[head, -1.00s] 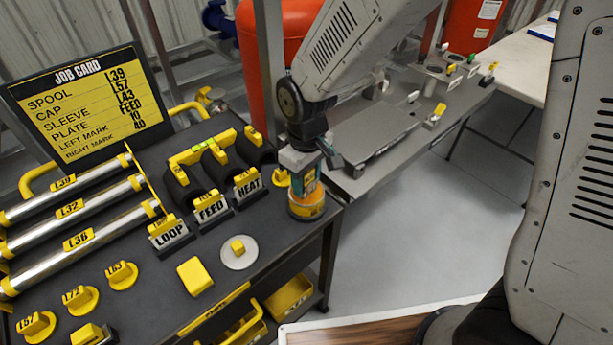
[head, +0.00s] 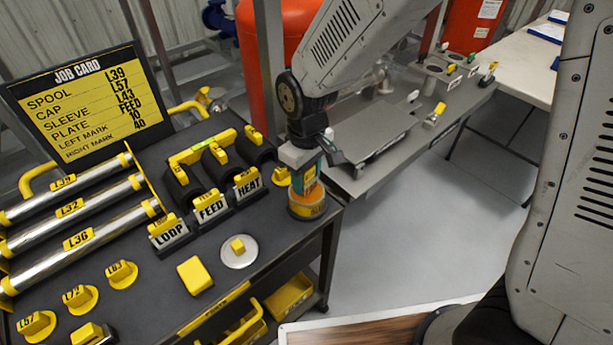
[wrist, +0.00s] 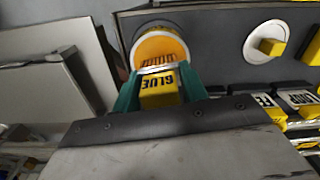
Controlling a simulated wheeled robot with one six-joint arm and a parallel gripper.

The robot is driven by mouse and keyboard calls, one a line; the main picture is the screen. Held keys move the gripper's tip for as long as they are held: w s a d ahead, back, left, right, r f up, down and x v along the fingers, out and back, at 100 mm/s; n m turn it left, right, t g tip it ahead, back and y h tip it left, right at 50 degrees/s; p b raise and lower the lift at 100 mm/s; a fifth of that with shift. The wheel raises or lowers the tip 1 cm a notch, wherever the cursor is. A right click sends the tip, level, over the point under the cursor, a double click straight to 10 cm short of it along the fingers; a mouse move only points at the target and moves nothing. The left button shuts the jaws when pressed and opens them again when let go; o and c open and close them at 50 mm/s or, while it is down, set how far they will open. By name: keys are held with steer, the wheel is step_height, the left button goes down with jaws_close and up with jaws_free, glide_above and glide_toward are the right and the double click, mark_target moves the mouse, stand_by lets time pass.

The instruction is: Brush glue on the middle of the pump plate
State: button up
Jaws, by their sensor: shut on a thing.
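My gripper (head: 305,175) is over the right end of the dark cart. Its teal fingers are shut on the yellow block labelled GLUE (wrist: 160,90), the glue brush's handle. Below it stands the glue pot (head: 306,208), a short orange and yellow pot. In the wrist view the pot (wrist: 160,47) shows a pale rim and orange inside, with the brush end at its near side. I cannot tell how deep the brush reaches. A flat grey plate (head: 372,130) on the bench behind may be the pump plate; no label confirms it. It also shows in the wrist view (wrist: 55,75).
The job card (head: 85,100) stands at the cart's back left. LOOP, FEED and HEAT holders (head: 210,208) stand left of the pot. A round white disc with a yellow knob (head: 239,251) lies in front. Open floor (head: 440,230) lies right of the cart.

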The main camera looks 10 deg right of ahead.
steer(key=shift+r, duration=3.1)
